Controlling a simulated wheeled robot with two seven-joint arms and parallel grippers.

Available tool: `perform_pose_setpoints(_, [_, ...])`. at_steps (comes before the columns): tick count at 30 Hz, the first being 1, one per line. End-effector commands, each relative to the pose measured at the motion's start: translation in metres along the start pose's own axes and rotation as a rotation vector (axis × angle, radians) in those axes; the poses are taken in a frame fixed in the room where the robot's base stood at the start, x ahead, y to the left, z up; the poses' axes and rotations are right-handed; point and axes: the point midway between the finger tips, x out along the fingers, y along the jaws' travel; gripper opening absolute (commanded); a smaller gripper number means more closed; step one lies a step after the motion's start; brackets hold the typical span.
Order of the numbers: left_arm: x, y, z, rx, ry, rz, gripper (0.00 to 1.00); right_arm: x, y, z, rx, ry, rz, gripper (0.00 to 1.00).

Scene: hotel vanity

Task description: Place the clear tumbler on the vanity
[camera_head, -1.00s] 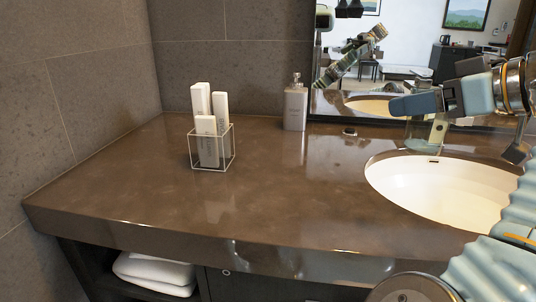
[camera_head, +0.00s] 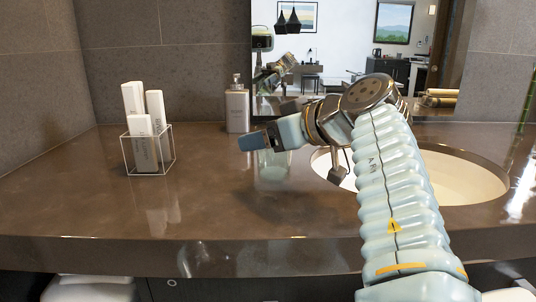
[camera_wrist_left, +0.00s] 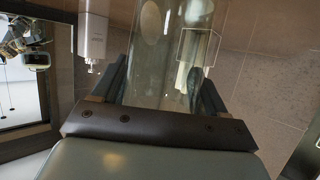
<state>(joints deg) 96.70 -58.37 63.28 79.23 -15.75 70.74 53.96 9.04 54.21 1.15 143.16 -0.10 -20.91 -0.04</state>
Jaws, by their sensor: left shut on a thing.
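The clear tumbler (camera_head: 273,168) hangs below my left gripper (camera_head: 254,140) in the head view, seen faintly against the brown vanity top (camera_head: 215,210). My left gripper is shut on it. In the left wrist view the tumbler (camera_wrist_left: 150,65) stands between the two dark fingers, and things behind show through it. The tumbler looks roughly upright; whether its base touches the vanity top cannot be told. It is in front of and right of the grey dispenser bottle, left of the basin. My right gripper is not in view.
A grey dispenser bottle (camera_head: 237,108) stands near the mirror (camera_head: 345,20). The white basin (camera_head: 455,180) is at right, partly behind my arm. The front left and middle of the top are clear.

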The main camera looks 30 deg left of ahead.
Motion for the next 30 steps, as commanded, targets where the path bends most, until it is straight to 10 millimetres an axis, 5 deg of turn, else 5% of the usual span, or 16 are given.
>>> perform_pose_setpoints(4, [0.007,0.001,0.020,0.002,0.002,0.001,0.37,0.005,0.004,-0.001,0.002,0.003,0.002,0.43])
perform_pose_setpoints(17, [0.009,0.001,0.026,0.000,0.002,0.002,0.37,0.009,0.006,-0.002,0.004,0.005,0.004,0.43])
perform_pose_setpoints(18, [0.009,0.001,0.025,0.000,0.002,0.002,0.77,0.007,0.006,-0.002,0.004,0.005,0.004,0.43])
perform_pose_setpoints(21, [0.009,0.001,0.025,0.000,0.002,0.002,0.93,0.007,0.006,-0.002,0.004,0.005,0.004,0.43])
perform_pose_setpoints(30, [0.008,0.001,0.024,0.000,0.001,0.002,0.98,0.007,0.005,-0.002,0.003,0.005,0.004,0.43])
